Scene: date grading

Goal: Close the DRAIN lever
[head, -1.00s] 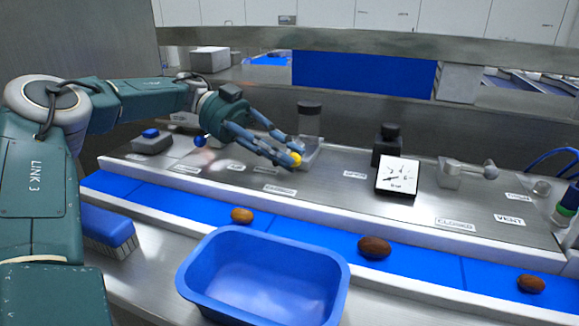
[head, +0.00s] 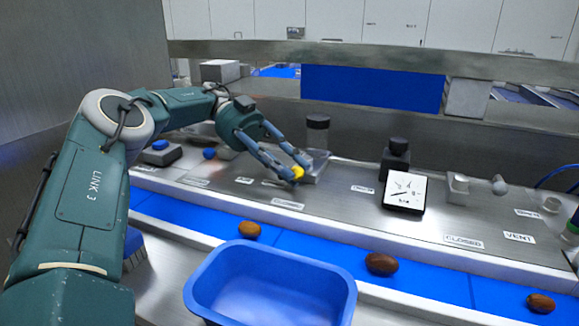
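A round yellow knob (head: 298,172) sits between the fingertips of my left gripper (head: 295,172), just above the steel panel. The fingers look closed around it from both sides. The lever arm under the knob is mostly hidden by the fingers, and I cannot read a DRAIN label. A small white label (head: 287,203), which looks like CLOSED, lies in front of the gripper. Another label (head: 362,189) lies to its right. My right gripper is not in view.
A black-lidded clear container (head: 318,124) stands close behind the gripper. Right of it are a black-topped device (head: 397,160), a white card (head: 404,190) and a grey knob (head: 498,185) near the VENT label. A blue bin (head: 270,268) and a belt with dates lie in front.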

